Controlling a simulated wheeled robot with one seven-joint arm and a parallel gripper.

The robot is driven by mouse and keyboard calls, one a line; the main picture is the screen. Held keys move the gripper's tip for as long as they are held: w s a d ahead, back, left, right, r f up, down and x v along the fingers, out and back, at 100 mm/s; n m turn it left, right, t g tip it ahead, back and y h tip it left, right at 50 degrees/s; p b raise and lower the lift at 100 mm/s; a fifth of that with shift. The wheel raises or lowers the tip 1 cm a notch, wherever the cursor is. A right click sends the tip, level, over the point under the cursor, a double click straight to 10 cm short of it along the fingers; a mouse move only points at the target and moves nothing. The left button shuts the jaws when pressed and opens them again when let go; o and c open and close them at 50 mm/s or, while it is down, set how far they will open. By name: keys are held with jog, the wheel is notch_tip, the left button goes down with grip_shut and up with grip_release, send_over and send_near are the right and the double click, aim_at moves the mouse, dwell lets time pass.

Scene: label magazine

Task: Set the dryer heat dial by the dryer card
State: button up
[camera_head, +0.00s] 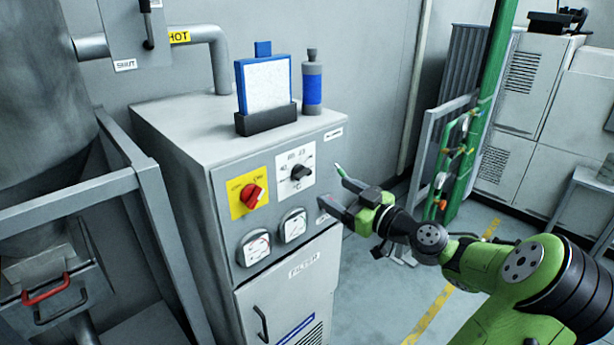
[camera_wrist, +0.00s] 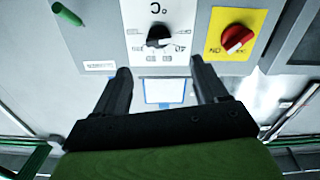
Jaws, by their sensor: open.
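The dryer cabinet (camera_head: 200,130) stands left of centre in the head view. On its front panel a black heat dial (camera_head: 298,172) sits on a white scale plate; in the wrist view the dial (camera_wrist: 158,37) is ahead of the fingers, at the top middle. A white card in a blue frame (camera_head: 267,84) stands in a dark holder on the cabinet top; its writing is too small to read. My gripper (camera_head: 333,188) is open and empty, to the right of the dial in the head view and apart from it. The wrist view shows both fingers (camera_wrist: 162,88) spread.
A red switch (camera_head: 253,195) on a yellow plate is left of the dial, with two gauges (camera_head: 255,246) below. A blue and grey bottle (camera_head: 312,85) stands on top beside the card. A metal frame (camera_head: 130,160) is close on the left.

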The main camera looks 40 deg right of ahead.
aim_at(306, 176)
jog(key=w, duration=1)
jog(key=shift+w, duration=0.35)
jog(key=c, duration=1.1)
jog(key=shift+o, duration=0.2)
